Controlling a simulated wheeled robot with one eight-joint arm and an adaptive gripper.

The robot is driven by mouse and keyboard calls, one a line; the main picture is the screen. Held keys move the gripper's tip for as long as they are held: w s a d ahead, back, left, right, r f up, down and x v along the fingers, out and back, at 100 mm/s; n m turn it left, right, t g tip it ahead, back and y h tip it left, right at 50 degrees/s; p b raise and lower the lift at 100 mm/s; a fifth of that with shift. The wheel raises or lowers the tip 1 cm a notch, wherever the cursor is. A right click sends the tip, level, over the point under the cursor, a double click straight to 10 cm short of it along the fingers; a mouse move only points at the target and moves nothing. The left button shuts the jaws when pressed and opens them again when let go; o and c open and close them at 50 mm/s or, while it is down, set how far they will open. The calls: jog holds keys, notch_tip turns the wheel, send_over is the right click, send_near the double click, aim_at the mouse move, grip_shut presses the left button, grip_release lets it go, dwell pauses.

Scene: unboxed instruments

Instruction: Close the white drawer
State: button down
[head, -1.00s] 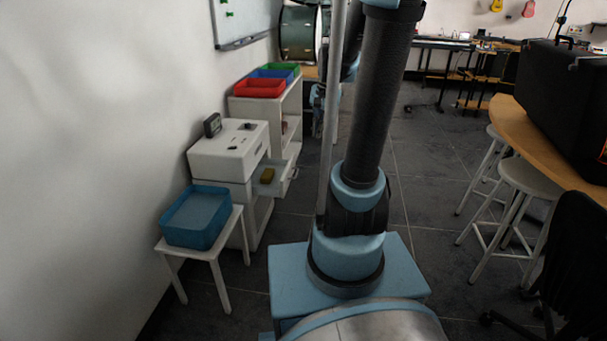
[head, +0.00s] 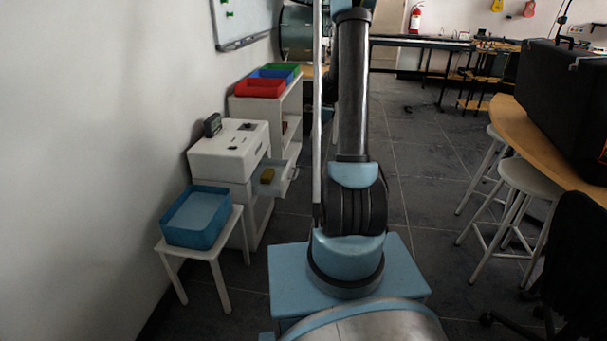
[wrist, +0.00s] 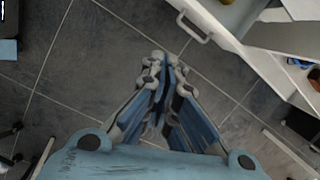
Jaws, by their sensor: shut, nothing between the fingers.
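The white drawer (head: 281,181) sticks out from the white cabinet (head: 229,157) on the left in the head view. A yellow thing (head: 267,175) lies inside it. In the wrist view the drawer's front with its pale handle (wrist: 194,27) shows at the top right. My gripper (wrist: 166,66) is shut and empty in the wrist view, below and left of the handle and apart from it. My gripper cannot be made out in the head view.
A stool with a blue bin (head: 196,217) stands before the cabinet. A shelf with red, blue and green trays (head: 260,88) stands behind it. White stools (head: 520,190) and a wooden table are at the right.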

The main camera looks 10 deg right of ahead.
jog(key=w+d+f+m, duration=0.1)
jog(key=w+f+m, duration=0.1)
jog(key=w+f, duration=0.35)
jog(key=w+d+f+m, duration=0.2)
jog(key=f, duration=0.6)
jog(key=w+a+f, duration=0.2)
jog(key=a+f, duration=0.5)
jog(key=f, duration=0.4)
jog(key=shift+w+y, duration=0.2)
jog(key=shift+y, duration=0.1)
